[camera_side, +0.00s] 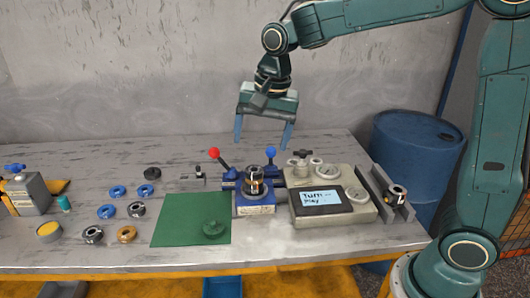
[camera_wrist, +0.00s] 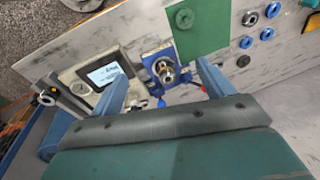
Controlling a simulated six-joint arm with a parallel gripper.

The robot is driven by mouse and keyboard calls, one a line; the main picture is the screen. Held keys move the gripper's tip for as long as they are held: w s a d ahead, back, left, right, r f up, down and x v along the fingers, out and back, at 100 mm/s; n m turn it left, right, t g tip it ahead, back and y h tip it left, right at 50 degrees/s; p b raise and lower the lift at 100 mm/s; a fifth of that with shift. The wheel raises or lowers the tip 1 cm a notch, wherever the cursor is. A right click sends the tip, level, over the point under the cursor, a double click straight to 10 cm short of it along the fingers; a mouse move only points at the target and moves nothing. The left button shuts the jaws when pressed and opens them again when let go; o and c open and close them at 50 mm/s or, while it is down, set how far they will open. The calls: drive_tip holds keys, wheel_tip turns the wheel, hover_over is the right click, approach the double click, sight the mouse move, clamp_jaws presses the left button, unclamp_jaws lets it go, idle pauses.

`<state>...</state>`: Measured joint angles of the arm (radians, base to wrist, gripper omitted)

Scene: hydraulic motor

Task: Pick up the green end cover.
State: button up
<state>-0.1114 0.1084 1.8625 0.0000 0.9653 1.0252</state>
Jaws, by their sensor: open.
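The green end cover (camera_side: 214,228) lies on the green mat (camera_side: 181,207), near the mat's front right corner. It shows as a dark green round shape near the mat's top edge in the wrist view (camera_wrist: 184,17). My gripper (camera_side: 263,138) is open and empty. It is high above the bench, behind and to the right of the cover in the side view. In the wrist view its two blue fingers (camera_wrist: 160,78) are spread apart with nothing held between them.
A blue fixture (camera_side: 255,203) holding a metal part stands right of the mat, with red-knobbed (camera_side: 214,153) and blue-knobbed levers. A grey control unit (camera_side: 333,205) with a screen is further right. Several rings (camera_side: 107,211) lie left of the mat.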

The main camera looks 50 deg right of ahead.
drive_tip(key=w+a+f+m+g, duration=0.1)
drive_tip(key=w+a+f+m, duration=0.25)
drive_tip(key=w+f, duration=0.4)
drive_tip(key=m+g, duration=0.1)
drive_tip(key=m, duration=0.3)
hover_over(213, 222)
wheel_tip(213, 222, down, 8)
drive_tip(key=shift+f, duration=0.1)
drive_tip(key=shift+f, duration=4.25)
drive_tip(key=shift+f, duration=2.6)
drive_tip(key=c, duration=1.2)
